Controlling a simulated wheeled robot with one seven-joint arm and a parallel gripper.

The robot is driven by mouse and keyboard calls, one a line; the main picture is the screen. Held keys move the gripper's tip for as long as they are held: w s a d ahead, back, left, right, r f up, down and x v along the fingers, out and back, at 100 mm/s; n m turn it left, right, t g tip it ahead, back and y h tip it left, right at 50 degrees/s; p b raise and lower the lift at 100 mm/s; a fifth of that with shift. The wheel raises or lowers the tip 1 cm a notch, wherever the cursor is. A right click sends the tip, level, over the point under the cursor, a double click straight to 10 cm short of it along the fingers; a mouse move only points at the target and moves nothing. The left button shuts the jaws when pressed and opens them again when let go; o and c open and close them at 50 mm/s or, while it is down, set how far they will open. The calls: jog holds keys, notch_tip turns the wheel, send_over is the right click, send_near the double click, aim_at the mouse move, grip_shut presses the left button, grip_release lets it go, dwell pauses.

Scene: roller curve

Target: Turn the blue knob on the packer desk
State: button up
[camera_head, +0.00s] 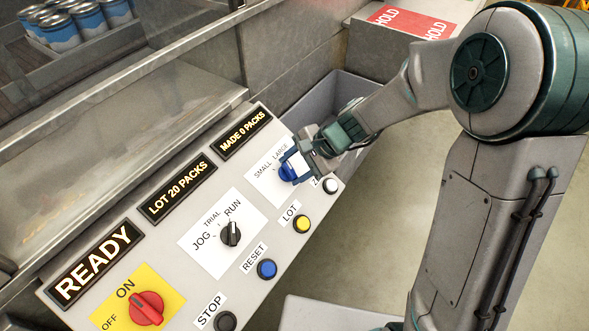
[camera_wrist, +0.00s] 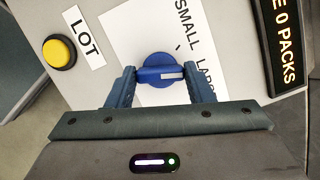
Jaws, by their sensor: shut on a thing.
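The blue knob (camera_head: 287,172) sits on a white SMALL/LARGE label plate (camera_head: 262,186) at the far right end of the packer desk (camera_head: 190,291). In the wrist view the blue knob (camera_wrist: 160,72) is round with a raised grip bar and a pale pointer mark. My gripper (camera_head: 291,166) is at the knob. In the wrist view my gripper (camera_wrist: 160,76) has one finger at each end of the grip bar, shut on it. Part of the knob is hidden by the gripper in the head view.
A black JOG/TRIAL/RUN knob (camera_head: 230,234), a red ON/OFF knob (camera_head: 146,308), and yellow LOT (camera_head: 302,224), blue RESET (camera_head: 267,269) and dark STOP (camera_head: 225,321) buttons lie nearby. Lit displays line the back. A grey bin (camera_head: 345,88) stands beyond the desk.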

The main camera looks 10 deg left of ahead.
jog(key=shift+m+t+b, duration=0.3)
jog(key=shift+m+b, duration=0.1)
jog(key=shift+m, duration=0.8)
jog(key=shift+o, duration=0.2)
jog(key=shift+y, duration=0.3)
jog(key=o, duration=1)
jog(key=shift+c, duration=0.2)
jog(key=v, duration=1.4)
jog(key=shift+p, duration=0.4)
